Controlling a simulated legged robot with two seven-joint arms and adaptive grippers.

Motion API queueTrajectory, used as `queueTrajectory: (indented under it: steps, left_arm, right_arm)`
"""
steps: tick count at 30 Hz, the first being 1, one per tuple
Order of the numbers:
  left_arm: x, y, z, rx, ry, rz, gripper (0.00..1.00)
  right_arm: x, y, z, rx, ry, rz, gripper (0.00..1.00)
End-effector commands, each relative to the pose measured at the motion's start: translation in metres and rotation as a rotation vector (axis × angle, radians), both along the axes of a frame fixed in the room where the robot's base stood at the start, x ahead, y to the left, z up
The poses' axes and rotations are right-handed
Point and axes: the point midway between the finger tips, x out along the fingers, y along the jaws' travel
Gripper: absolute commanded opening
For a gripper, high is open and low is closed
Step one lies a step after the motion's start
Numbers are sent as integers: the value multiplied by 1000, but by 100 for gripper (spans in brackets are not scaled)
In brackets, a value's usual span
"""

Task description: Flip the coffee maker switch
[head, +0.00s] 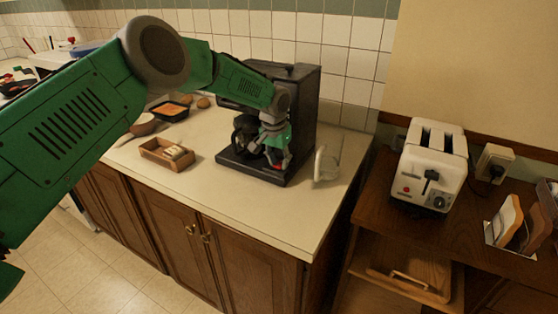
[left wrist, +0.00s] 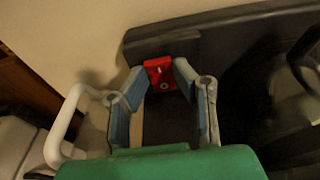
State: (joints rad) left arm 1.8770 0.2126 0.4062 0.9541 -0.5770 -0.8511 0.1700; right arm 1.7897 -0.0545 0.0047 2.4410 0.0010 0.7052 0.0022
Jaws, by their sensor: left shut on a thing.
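The black coffee maker (head: 304,92) stands on the counter, and my left arm covers part of its front. Its red switch (left wrist: 160,72) shows in the left wrist view, on the edge of the black base. My left gripper (head: 277,160) is low at the front of the coffee maker. In the left wrist view its blue-grey fingertips (left wrist: 163,80) are on either side of the red switch, shut on it. The dark coffee pot (head: 243,136) sits beside the gripper, partly hidden. My right gripper is out of view.
A pale mug (head: 326,166) stands just right of the coffee maker; its handle (left wrist: 65,118) shows in the left wrist view. A wooden tray (head: 166,153) lies to the left. A toaster (head: 430,165) stands on the side table. The front counter is clear.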

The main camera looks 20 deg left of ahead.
Motion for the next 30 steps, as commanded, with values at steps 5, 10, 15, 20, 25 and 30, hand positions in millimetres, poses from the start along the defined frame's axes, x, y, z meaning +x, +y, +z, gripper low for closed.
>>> queueTrajectory:
  steps: [5,10,15,20,25,30]
  left_arm:
    - [2,0,2,-1,31,0,0]
    - [2,0,3,-2,32,-2,0]
    - [2,0,3,-1,31,-1,41]
    - [2,-1,3,-2,33,-2,43]
    - [1,-1,4,-3,33,-3,43]
    - [0,-1,20,-3,30,-2,43]
  right_arm:
    - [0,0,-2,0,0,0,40]
    - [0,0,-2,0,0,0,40]
    - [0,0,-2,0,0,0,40]
    - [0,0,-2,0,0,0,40]
    - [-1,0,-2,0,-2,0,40]
    - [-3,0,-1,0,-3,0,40]
